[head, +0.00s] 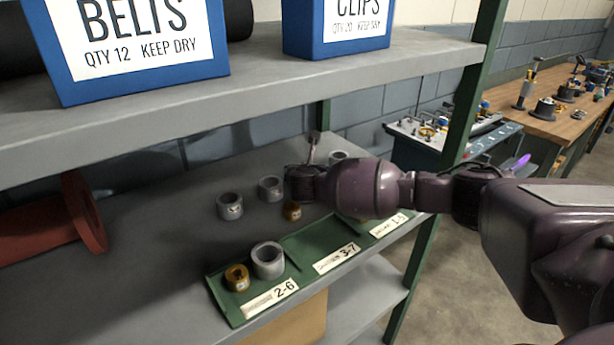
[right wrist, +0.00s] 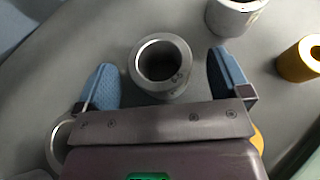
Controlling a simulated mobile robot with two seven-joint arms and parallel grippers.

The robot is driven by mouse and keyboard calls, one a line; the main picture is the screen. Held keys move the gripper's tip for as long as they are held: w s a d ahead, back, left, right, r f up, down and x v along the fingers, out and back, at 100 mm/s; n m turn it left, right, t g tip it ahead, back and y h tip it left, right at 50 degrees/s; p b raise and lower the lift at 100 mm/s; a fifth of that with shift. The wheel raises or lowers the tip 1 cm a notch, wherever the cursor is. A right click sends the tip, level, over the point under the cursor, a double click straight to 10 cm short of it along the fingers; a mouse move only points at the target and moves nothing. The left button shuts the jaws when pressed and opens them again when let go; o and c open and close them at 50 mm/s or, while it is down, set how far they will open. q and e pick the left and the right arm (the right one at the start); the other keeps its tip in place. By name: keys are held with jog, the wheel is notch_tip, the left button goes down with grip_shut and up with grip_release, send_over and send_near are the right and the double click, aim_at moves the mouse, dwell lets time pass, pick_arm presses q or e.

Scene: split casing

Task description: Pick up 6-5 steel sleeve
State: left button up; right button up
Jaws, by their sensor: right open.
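Several grey steel sleeves stand upright on the shelf, with marks too small to read, so I cannot tell which is 6-5. My right gripper (right wrist: 164,79) is open, its blue fingers on either side of a steel sleeve (right wrist: 176,84), with gaps visible on both sides. In the head view this appears to be the sleeve (head: 271,188) just left of the right gripper (head: 294,180). Another steel sleeve (head: 230,206) stands further left; it also shows at the upper right of the wrist view (right wrist: 236,17). My left gripper is out of view.
A brass ring (head: 292,211) stands close by. A green tray (head: 226,307) labelled 2-6, 3-7 and 1-3 lies along the front edge, holding a grey sleeve (head: 268,261) and a brass ring (head: 237,278). The upper shelf (head: 260,82) with blue boxes hangs above. A red flanged part (head: 82,212) lies left.

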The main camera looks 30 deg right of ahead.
jog(key=shift+w+d, duration=0.1)
jog(key=shift+w, duration=0.1)
jog(key=shift+c, duration=0.3)
jog(key=c, duration=1.2)
jog(key=shift+c, duration=0.5)
